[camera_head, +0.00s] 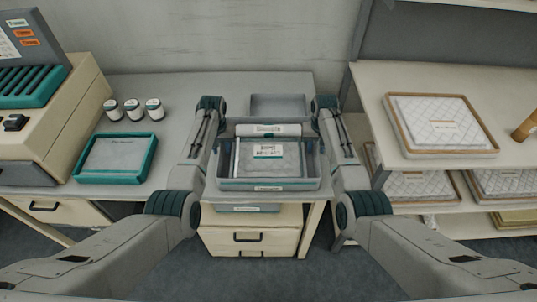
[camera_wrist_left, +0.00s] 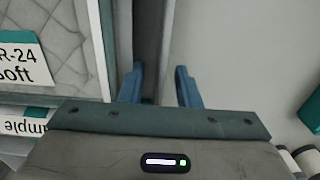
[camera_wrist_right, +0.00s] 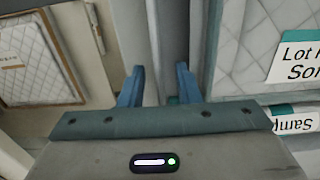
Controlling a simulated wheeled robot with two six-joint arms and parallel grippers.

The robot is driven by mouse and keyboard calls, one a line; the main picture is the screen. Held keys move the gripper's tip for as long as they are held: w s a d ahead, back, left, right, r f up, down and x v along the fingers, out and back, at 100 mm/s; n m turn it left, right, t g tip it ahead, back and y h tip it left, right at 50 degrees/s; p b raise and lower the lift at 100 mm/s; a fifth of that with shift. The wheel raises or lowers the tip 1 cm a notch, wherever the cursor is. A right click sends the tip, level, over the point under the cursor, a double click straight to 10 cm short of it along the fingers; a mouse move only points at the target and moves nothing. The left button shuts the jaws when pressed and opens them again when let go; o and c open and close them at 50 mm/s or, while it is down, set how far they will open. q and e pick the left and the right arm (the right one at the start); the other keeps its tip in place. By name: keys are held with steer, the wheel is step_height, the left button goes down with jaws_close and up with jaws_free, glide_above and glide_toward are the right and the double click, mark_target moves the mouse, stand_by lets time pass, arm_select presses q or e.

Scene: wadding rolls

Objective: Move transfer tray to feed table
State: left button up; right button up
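The transfer tray appears to be the grey tray (camera_head: 268,185) at the front edge of the grey table. It holds a quilted pad (camera_head: 255,175) with a label and a white labelled roll (camera_head: 268,129). My left gripper (camera_wrist_left: 158,85) is at the tray's left wall, fingers apart on either side of its rim. My right gripper (camera_wrist_right: 158,85) is at the right wall in the same way, fingers apart. Contact with the walls cannot be told. Which surface is the feed table is not marked.
On the grey table, a teal-rimmed tray (camera_head: 117,157) and several white jars (camera_head: 133,109) stand left, beside a cream machine (camera_head: 50,125). An empty grey tray (camera_head: 279,107) lies behind. A cream shelf (camera_head: 400,82) with quilted pads in a wooden tray (camera_head: 440,155) stands right.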

arm_select(q)
steer(key=shift+w+f, duration=0.1)
steer(key=shift+f, duration=0.45)
arm_select(e)
steer(key=shift+w+f, duration=0.1)
steer(key=shift+f, duration=0.45)
arm_select(q)
jaws_close()
arm_select(e)
jaws_close()
arm_select(q)
steer(key=shift+r, duration=0.15)
arm_select(e)
steer(key=shift+r, duration=0.15)
